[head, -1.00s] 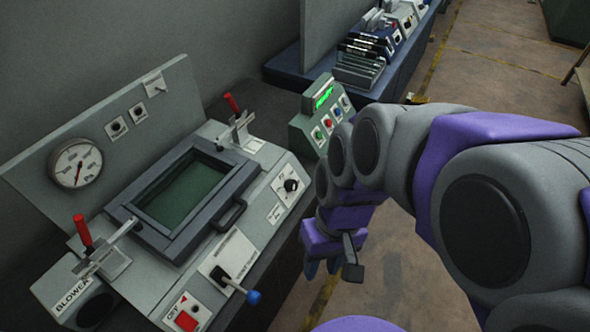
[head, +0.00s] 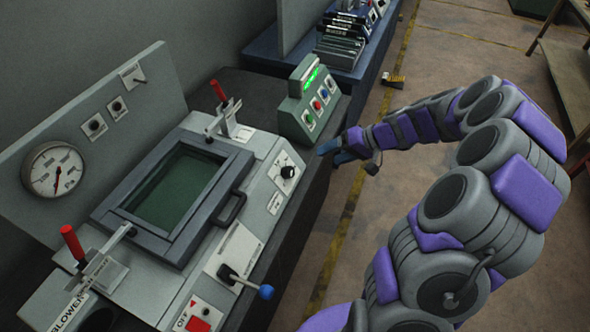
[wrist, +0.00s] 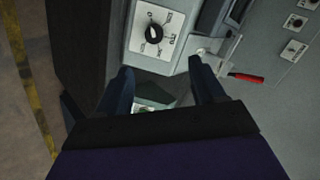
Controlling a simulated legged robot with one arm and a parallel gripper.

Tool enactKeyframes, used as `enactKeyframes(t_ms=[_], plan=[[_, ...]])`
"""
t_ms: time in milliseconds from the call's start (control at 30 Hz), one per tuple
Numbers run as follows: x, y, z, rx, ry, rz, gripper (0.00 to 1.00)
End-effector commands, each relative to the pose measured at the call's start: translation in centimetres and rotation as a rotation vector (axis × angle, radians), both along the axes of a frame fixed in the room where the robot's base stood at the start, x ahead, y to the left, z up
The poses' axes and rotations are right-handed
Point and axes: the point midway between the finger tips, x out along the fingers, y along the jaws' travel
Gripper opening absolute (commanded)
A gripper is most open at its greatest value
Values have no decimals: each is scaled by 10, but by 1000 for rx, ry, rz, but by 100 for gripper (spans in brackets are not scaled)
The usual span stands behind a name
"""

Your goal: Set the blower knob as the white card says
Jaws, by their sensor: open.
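The black rotary knob (head: 288,172) sits on a white dial plate at the right front of the grey machine. It also shows in the wrist view (wrist: 153,33), above and ahead of my fingers. The plate has markings around the knob, too small to read here. My gripper (head: 340,150) is in the air to the right of the knob, near the green control box. In the wrist view my gripper (wrist: 165,85) is open with nothing between its fingers. White labels (head: 240,247) lie on the machine's front; their text is not legible.
The machine has a framed window (head: 175,190) with a handle, two red-handled clamps (head: 72,243), a blue-tipped lever (head: 265,291) and a red OFF switch (head: 198,324). A green control box (head: 310,105) stands behind. A gauge (head: 53,170) is on the back panel.

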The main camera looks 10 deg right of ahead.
Motion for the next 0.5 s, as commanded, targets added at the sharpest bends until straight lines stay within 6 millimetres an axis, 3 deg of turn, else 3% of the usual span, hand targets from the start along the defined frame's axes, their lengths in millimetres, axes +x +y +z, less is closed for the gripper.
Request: enactKeyframes(t_ms=[167, 500], plan=[[6, -12, -11, 9, -11, -24, 68], [26, 24, -47, 8, -9, -20, 68]])
